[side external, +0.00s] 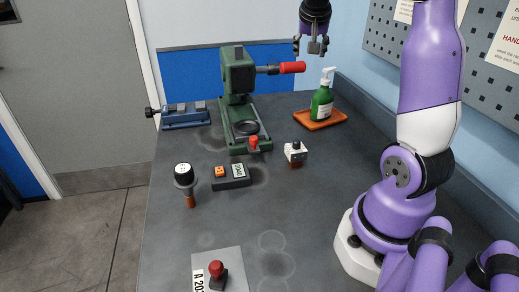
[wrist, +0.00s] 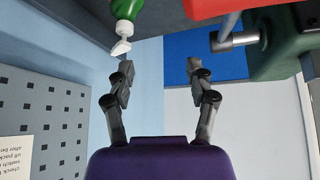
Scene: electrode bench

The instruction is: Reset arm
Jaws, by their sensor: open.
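My gripper (side external: 313,46) is raised high over the back of the bench in the side external view, fingers pointing down. It is above and beside the red handle end of the green press. In the wrist view my gripper (wrist: 160,72) has its two dark fingers spread apart with nothing between them. The purple and white arm (side external: 430,120) rises at the right of the bench, its upper part running out of the picture.
A green press (side external: 238,80) has a red-ended lever reaching right, just below my gripper. A green pump bottle (side external: 321,103) stands on an orange tray (side external: 338,119).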

